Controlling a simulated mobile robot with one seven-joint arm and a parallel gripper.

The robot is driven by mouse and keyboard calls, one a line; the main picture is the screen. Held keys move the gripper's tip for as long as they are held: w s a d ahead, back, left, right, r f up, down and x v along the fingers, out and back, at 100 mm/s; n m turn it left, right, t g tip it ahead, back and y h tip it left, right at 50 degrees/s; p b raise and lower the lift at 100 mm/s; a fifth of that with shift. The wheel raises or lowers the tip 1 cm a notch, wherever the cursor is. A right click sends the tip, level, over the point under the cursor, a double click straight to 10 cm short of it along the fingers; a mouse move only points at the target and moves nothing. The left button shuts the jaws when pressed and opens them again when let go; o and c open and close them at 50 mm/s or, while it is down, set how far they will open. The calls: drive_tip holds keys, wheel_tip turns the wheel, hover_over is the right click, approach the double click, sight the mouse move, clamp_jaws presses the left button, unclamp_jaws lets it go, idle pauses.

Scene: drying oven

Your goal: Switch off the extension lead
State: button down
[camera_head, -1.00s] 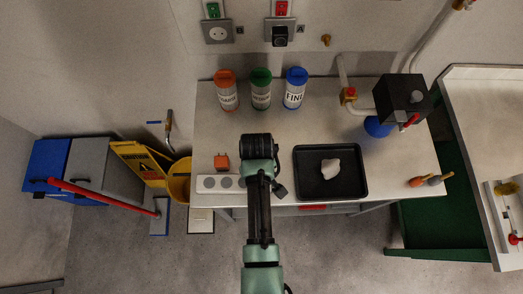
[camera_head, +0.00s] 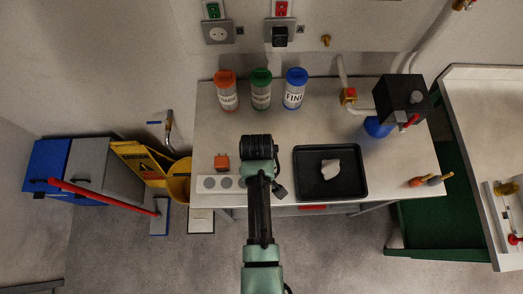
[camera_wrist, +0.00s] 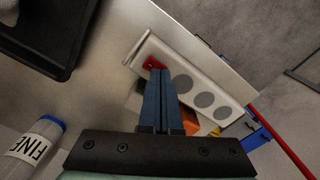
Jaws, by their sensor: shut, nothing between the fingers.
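The extension lead is a white strip with several round grey sockets (camera_wrist: 192,90), and it lies along the front edge of the bench. At its end nearest my gripper is a red switch (camera_wrist: 153,62). My gripper (camera_wrist: 158,73) is shut and empty, with its fingertips at the red switch in the wrist view. I cannot tell whether they touch it. In the head view the lead (camera_head: 200,184) shows left of my arm, and its switch end is hidden by my wrist.
An orange plug (camera_head: 221,162) stands just behind the lead. A black tray (camera_head: 345,185) with a white lump lies to the right. Three labelled canisters (camera_head: 261,90) stand at the back. The bench between them and my wrist is clear.

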drive_tip(key=shift+r+p, duration=3)
drive_tip(key=shift+r, duration=0.2)
